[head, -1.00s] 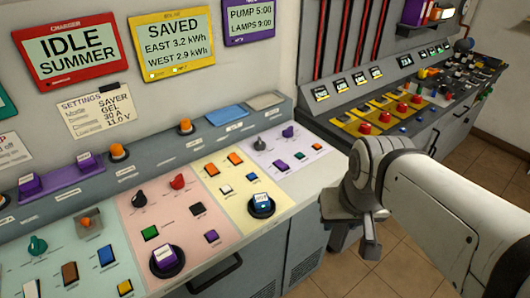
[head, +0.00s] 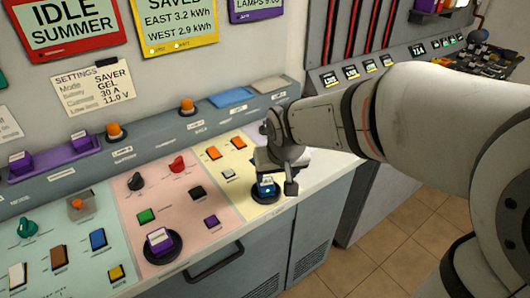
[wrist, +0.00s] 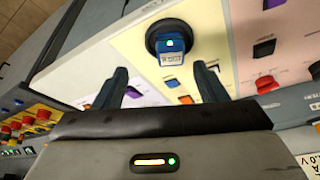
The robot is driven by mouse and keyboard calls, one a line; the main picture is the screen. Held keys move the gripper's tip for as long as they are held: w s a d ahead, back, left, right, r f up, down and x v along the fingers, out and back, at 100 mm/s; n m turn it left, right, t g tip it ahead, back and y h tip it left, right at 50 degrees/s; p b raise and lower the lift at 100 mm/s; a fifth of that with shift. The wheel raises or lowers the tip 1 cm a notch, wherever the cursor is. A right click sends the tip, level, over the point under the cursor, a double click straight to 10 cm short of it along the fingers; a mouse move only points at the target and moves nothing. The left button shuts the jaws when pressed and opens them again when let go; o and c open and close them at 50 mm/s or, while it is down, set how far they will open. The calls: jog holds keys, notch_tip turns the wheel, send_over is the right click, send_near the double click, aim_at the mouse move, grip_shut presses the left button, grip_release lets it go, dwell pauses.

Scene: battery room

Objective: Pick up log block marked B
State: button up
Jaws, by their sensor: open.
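A blue block (head: 266,185) with a white label sits in a round black socket on the pale yellow panel. It also shows in the wrist view (wrist: 170,50), with a small green light beside it; its lettering is too small to read surely. A purple block (head: 158,238) with a white label sits in another black socket on the pink panel. I cannot make out a letter B on any block. My gripper (head: 285,178) is above and close to the blue block, partly covering the panel there. In the wrist view the fingers (wrist: 160,85) are apart, with nothing between them.
Two purple blocks (head: 82,141) stand on the raised ledge at left. Knobs and coloured buttons surround the sockets, including a red knob (head: 177,164) and orange buttons (head: 212,153). A bar handle (head: 214,265) sticks out of the cabinet front. Floor (head: 395,235) is clear at right.

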aim_at(266, 183)
jog(key=f, duration=0.1)
jog(key=w+a+f, duration=0.2)
jog(key=shift+f, duration=0.25)
jog(key=shift+w+x, duration=0.15)
jog(key=shift+x, duration=1.15)
jog(key=shift+w+x, duration=0.15)
jog(key=shift+x, duration=1.1)
jog(key=shift+a+r, duration=0.1)
jog(key=shift+c, duration=0.4)
jog(key=c, duration=1.1)
